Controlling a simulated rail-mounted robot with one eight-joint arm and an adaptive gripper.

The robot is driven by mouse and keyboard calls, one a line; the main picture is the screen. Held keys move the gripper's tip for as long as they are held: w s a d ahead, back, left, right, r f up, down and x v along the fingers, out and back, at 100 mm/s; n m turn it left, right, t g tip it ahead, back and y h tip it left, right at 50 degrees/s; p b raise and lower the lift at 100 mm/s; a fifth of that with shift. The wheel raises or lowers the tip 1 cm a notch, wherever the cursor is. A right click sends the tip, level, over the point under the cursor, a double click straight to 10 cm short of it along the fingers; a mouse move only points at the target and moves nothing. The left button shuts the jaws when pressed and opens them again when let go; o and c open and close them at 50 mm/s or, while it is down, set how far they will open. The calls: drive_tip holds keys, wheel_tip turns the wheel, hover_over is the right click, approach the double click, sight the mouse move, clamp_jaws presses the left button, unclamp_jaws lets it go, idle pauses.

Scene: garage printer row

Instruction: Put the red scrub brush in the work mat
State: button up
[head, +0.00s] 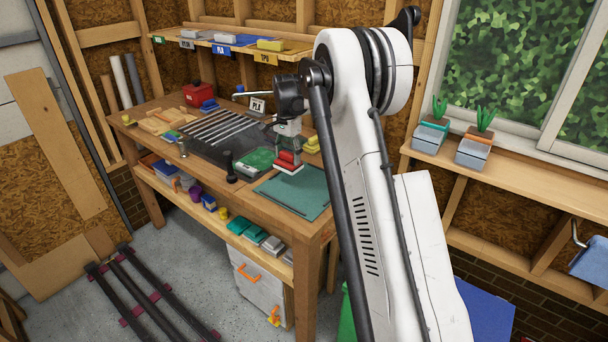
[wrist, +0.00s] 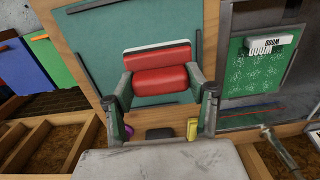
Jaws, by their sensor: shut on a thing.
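The red scrub brush (head: 288,158) has a red body and a pale layer along its lower side. My gripper (head: 288,148) is shut on it. In the wrist view the brush (wrist: 160,75) sits between the two fingers (wrist: 160,88), which press its ends. The work mat (head: 308,200) is a flat teal-green sheet with dark strips along its edges, at the near right end of the bench. The mat (wrist: 100,35) shows behind the brush in the wrist view. The brush appears held over the mat's far part; the exact gap below it is unclear.
A green speckled plate (wrist: 250,75) with a white labelled block lies beside the mat. A dark upright knob (head: 230,170) stands near the bench's front edge. A dark slatted bed (head: 215,135) and red box (head: 198,92) are farther left. The mat's near part is clear.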

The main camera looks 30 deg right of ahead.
drive_tip(key=s+d+f, duration=0.2)
drive_tip(key=d, duration=0.1)
drive_tip(key=s+d+f, duration=0.1)
drive_tip(key=shift+d+f, duration=0.1)
drive_tip(key=shift+d, duration=0.1)
drive_tip(key=shift+f+p, duration=0.55)
drive_tip(key=shift+f, duration=1.4)
drive_tip(key=shift+f, duration=0.1)
drive_tip(key=shift+f, duration=0.15)
drive_tip(key=o, duration=1.1)
drive_tip(key=shift+r, duration=0.25)
